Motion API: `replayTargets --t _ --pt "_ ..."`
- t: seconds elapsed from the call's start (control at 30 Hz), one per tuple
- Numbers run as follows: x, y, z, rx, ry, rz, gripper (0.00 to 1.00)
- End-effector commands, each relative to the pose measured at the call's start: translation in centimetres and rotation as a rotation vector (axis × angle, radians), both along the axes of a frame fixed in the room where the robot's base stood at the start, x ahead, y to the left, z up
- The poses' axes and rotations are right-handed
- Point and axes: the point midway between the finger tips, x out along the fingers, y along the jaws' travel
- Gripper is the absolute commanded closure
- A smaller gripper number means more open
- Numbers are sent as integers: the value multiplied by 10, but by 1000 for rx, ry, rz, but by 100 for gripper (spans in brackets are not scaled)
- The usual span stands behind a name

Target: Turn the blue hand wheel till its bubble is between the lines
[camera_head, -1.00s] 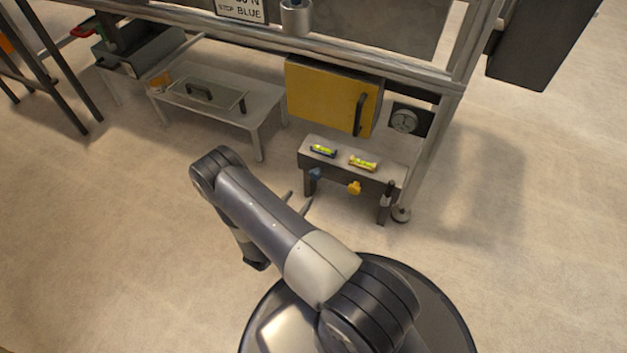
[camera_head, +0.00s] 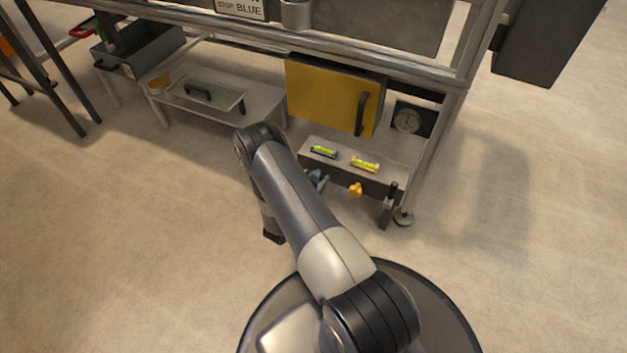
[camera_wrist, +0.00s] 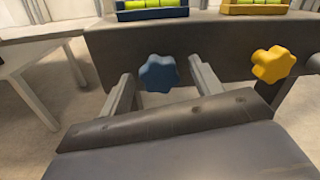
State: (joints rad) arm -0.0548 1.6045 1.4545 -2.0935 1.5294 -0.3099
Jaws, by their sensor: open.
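The blue hand wheel (camera_wrist: 158,73) is a lobed knob on the front of a grey bench (camera_head: 336,172). In the wrist view it stands between the two open fingers of my gripper (camera_wrist: 163,82), a little beyond their tips, and I see no contact. In the head view the wheel (camera_head: 314,176) is partly hidden by my arm and gripper. The blue-framed bubble vial (camera_head: 324,152) lies on the bench top above the wheel; its lower part also shows at the top of the wrist view (camera_wrist: 152,8). The bubble's place between the lines is too small to tell.
A yellow hand wheel (camera_wrist: 273,64) sits to the right of the blue one, below a yellow-framed vial (camera_head: 365,164). A black-handled upright part (camera_head: 390,196) stands at the bench's right end. A yellow door (camera_head: 331,95) is behind, and a low table (camera_head: 262,104) is to the left.

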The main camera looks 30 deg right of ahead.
Motion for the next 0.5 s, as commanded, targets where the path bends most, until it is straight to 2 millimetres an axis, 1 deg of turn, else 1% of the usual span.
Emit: replayTargets --t 0.03,0.07,0.5 --pt "0 0 0 0 0 0 39" --pt "0 0 0 0 0 0 41" --pt "0 0 0 0 0 0 77"
